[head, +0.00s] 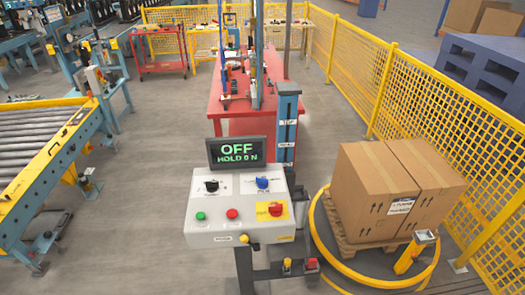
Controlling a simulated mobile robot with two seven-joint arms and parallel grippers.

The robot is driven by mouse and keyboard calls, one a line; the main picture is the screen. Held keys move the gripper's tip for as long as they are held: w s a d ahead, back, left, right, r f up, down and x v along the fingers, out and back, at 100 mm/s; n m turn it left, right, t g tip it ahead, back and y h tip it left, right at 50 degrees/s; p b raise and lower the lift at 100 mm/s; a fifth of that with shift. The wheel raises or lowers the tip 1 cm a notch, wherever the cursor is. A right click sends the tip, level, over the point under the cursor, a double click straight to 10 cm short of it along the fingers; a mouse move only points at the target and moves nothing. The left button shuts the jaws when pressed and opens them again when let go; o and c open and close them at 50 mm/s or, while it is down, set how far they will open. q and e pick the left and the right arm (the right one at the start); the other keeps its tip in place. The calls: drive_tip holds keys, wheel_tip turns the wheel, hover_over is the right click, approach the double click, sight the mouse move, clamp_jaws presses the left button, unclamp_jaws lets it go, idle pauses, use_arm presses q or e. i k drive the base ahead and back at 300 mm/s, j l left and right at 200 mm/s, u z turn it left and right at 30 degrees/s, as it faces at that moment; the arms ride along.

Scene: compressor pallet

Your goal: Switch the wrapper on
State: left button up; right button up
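The wrapper's control box (238,228) is a light grey sloped console on a dark post in the middle of the head view. Its screen (236,151) reads "OFF" and "HOLD ON" in green. On its face are a black knob (212,186), a blue knob (262,183), a green button (200,216), a red button (232,213) and a larger red button (275,209) on a yellow plate. Small labels are too small to read. Cartons (377,190) stand on a wooden pallet (345,248) inside the yellow turntable ring (341,266). Neither gripper is in view.
A yellow mesh fence (440,110) runs along the right. A roller conveyor (40,150) stands at the left. A red table (225,108) with tools and a blue column (287,110) are behind the console. Grey floor (140,185) is clear left of the console.

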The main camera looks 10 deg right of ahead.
sight(276, 211)
drive_tip(key=i, duration=1.35)
drive_tip(key=z, duration=0.05)
